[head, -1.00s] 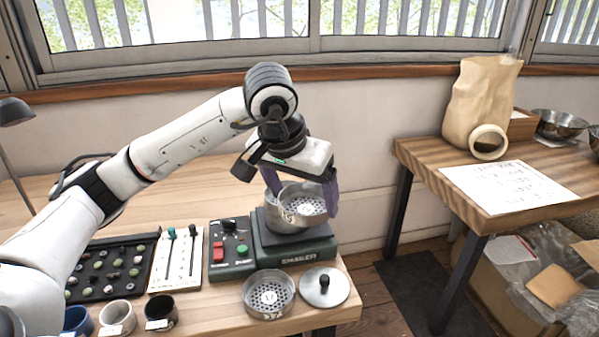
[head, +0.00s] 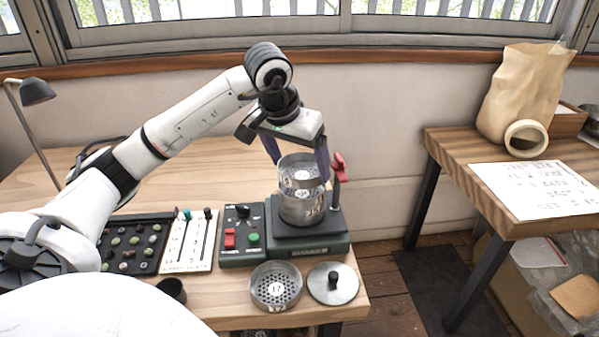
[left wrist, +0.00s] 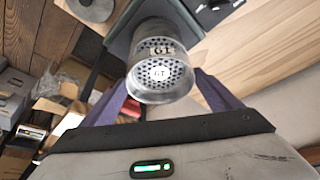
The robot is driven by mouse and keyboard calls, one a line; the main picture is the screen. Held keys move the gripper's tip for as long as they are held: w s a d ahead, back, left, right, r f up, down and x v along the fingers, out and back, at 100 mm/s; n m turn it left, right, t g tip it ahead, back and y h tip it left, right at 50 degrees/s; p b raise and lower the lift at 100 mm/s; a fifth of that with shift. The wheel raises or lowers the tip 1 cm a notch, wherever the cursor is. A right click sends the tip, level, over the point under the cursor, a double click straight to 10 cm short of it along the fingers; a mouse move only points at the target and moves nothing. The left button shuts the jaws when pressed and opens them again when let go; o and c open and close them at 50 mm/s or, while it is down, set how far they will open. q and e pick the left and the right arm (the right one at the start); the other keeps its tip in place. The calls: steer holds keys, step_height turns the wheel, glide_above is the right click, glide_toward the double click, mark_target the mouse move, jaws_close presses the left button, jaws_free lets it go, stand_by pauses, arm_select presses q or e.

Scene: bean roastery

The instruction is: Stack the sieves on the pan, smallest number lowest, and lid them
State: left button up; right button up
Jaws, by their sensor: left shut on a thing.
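My left gripper (head: 298,165) is shut on a metal sieve (head: 301,166) with a perforated floor, one finger on each side. The held sieve is level, lined up over a metal vessel (head: 302,208) on the shaker (head: 308,243). I cannot tell whether it rests on it or hovers just above. The left wrist view shows the held sieve (left wrist: 160,88) between the fingers; its label is hard to read. Another sieve (head: 276,292), labelled 17, lies on the table in front of the shaker. The round lid (head: 333,290) with a black knob lies beside it. My right gripper is out of view.
A red-handled clamp (head: 338,167) stands at the shaker's right rear. A control box (head: 242,240), a slider panel (head: 188,245) and a bean sample tray (head: 130,248) are to the left. A side table (head: 450,150) holds a bag and a written sheet (head: 535,188).

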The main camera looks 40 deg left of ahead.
arm_select(q)
steer(key=shift+f, duration=1.1)
steer(key=shift+f, duration=0.15)
steer(key=o, duration=1)
steer(key=shift+r, duration=0.5)
steer(key=p+v, duration=0.1)
steer(key=v, duration=1)
steer(key=shift+s+r, duration=0.15)
steer(key=shift+s, duration=0.1)
